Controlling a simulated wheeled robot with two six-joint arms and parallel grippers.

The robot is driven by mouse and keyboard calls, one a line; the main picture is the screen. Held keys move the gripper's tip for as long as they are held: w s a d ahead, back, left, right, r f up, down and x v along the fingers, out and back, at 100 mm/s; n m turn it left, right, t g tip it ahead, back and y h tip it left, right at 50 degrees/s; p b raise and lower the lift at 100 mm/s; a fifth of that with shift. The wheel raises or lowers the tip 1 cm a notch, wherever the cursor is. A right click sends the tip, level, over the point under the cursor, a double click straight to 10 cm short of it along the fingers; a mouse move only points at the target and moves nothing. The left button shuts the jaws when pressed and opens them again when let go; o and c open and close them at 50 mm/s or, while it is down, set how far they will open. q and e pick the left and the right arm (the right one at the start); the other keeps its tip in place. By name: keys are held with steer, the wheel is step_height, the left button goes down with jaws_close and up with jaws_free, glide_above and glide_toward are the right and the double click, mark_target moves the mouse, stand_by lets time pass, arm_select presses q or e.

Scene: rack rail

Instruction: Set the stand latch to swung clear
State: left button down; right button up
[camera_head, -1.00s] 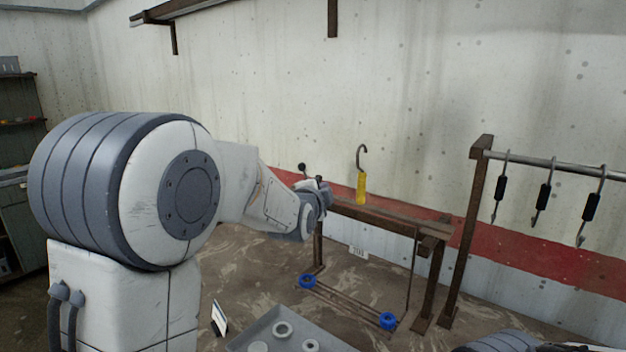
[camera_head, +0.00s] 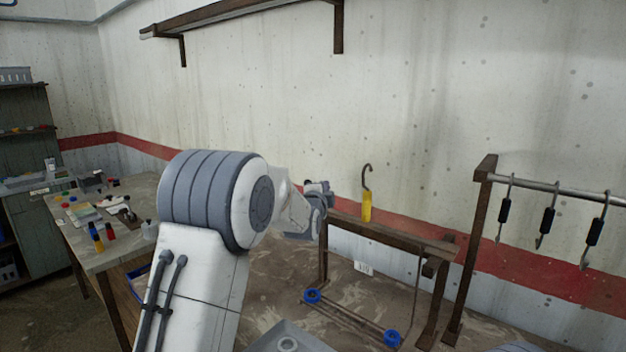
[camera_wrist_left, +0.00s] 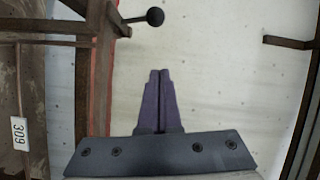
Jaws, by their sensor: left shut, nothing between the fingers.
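The brown stand (camera_head: 395,232) stands by the wall in the head view, with a number plate (camera_head: 363,268) on it. In the wrist view the stand (camera_wrist_left: 62,95) runs down the left side. A short lever with a black ball knob (camera_wrist_left: 155,17), seemingly the stand latch, sticks out to the right from its upper end. My left gripper (camera_head: 324,190) is at the stand's left end and hides the knob in the head view. In the wrist view its fingertips (camera_wrist_left: 160,74) are shut and empty, apart from the knob, which appears above them. My right gripper is not seen.
A yellow-handled hook (camera_head: 366,205) stands above the stand's top beam. A rail with several black-handled hooks (camera_head: 547,220) is at right. A grey tray (camera_head: 262,340) lies at the bottom. A cluttered workbench (camera_head: 105,257) stands at left; a shelf (camera_head: 240,12) hangs above.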

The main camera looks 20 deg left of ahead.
arm_select(q)
steer(key=w+a, duration=0.1)
steer(key=w+a+p, duration=0.1)
steer(key=a+p, duration=0.1)
steer(key=a, duration=0.1)
steer(key=shift+w+f, duration=0.4)
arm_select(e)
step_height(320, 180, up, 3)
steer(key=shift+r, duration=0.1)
arm_select(q)
steer(key=shift+a, duration=0.1)
